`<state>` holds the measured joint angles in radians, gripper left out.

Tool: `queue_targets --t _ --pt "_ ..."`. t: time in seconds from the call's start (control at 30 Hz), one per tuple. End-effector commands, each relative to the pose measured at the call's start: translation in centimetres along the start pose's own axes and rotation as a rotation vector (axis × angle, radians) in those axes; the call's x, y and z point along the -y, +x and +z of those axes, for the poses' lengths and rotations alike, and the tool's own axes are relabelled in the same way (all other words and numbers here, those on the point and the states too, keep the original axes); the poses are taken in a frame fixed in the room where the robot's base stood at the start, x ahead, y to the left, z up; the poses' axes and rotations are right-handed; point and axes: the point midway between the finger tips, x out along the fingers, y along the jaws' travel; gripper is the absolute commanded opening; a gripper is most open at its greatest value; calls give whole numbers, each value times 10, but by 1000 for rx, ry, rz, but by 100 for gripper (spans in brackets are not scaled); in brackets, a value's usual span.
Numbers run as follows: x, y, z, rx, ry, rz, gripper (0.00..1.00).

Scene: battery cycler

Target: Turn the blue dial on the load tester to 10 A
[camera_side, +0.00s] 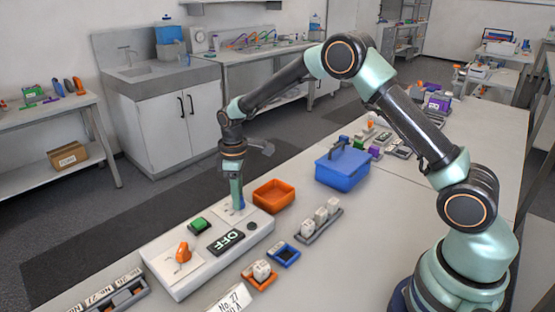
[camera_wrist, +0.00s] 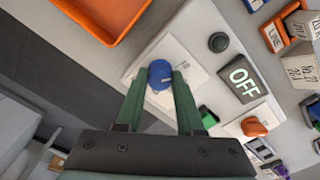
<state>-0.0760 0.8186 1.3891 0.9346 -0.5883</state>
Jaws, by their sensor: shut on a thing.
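In the side view my gripper (camera_side: 238,203) mostly hides the dial.
An empty orange tray (camera_side: 273,194) stands right behind the tester, close to my gripper. A blue box (camera_side: 342,170) with a handle is farther right. Small orange and blue trays (camera_side: 286,256) and a grey rack with white blocks (camera_side: 320,224) lie in front.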

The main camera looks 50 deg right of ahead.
Motion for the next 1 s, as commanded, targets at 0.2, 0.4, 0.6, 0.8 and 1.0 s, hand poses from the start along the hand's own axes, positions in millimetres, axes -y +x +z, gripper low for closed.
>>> queue_targets --t 0.2,0.4,0.6,0.8,1.0 --pt "-1 -3 -1 -3 -24 2 0" --pt "-1 -3 -1 -4 -26 3 0" --pt "-1 -3 -1 -4 -25 3 59" --pt "0 -2 -1 -2 -25 2 66" --pt "0 -4 -1 -2 -24 2 66"
